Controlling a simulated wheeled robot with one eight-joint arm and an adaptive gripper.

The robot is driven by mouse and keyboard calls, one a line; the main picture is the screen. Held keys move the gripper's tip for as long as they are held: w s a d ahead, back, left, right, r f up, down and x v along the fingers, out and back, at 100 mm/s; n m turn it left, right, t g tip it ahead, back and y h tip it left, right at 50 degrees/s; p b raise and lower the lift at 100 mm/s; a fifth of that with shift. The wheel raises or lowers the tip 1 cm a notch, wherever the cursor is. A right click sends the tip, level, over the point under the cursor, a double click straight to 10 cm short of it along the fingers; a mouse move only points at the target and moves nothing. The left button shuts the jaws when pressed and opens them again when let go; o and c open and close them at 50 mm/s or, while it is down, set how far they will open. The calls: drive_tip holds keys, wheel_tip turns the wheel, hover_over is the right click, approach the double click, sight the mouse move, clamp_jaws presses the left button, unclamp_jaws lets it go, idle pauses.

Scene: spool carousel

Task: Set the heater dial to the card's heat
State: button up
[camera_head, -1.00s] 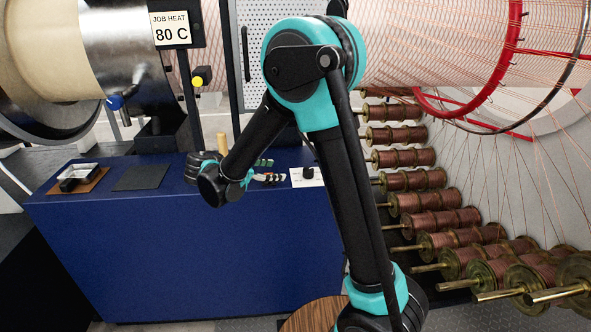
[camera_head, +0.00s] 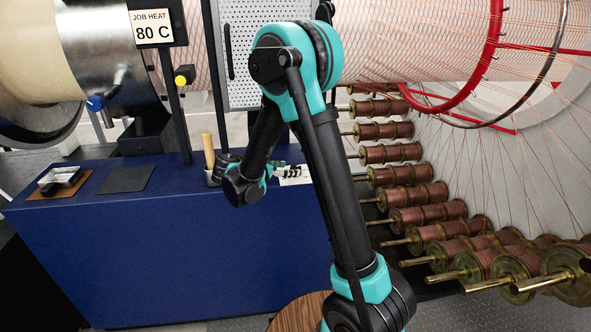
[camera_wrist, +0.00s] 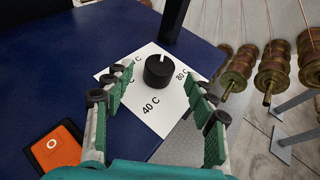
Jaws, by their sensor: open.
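The job heat card (camera_head: 152,28) reads 80 C, at the upper left of the head view. The heater dial (camera_wrist: 160,72) is a black round knob with a pale mark at its far side. It stands on a white plate (camera_wrist: 152,123) on the blue bench. The label 40 C is at the near side and 80 C at the right. Other labels at the left are partly hidden by my finger. My gripper (camera_wrist: 163,88) is open, its green-padded fingers on either side of the dial in the picture; contact cannot be told. In the head view my gripper (camera_head: 285,172) covers the dial.
A black device with an orange face (camera_wrist: 58,147) lies on the bench left of the plate. A dark post (camera_wrist: 173,20) rises behind the dial. A wooden handle (camera_head: 209,150) stands on the bench (camera_head: 180,250). Copper spools (camera_head: 400,172) fill the right side.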

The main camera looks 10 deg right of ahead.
sight(292, 168)
drive_tip(key=shift+x, duration=2.45)
drive_tip(key=c, duration=1.2)
drive_tip(key=shift+m+g, duration=0.3)
drive_tip(key=shift+w+a+m+g+h, duration=0.1)
drive_tip(key=shift+m+g+h, duration=0.6)
drive_tip(key=shift+m+g, duration=0.25)
drive_tip(key=shift+m+g+h, duration=0.4)
drive_tip(key=shift+m+g, duration=1.25)
drive_tip(key=shift+g, duration=0.3)
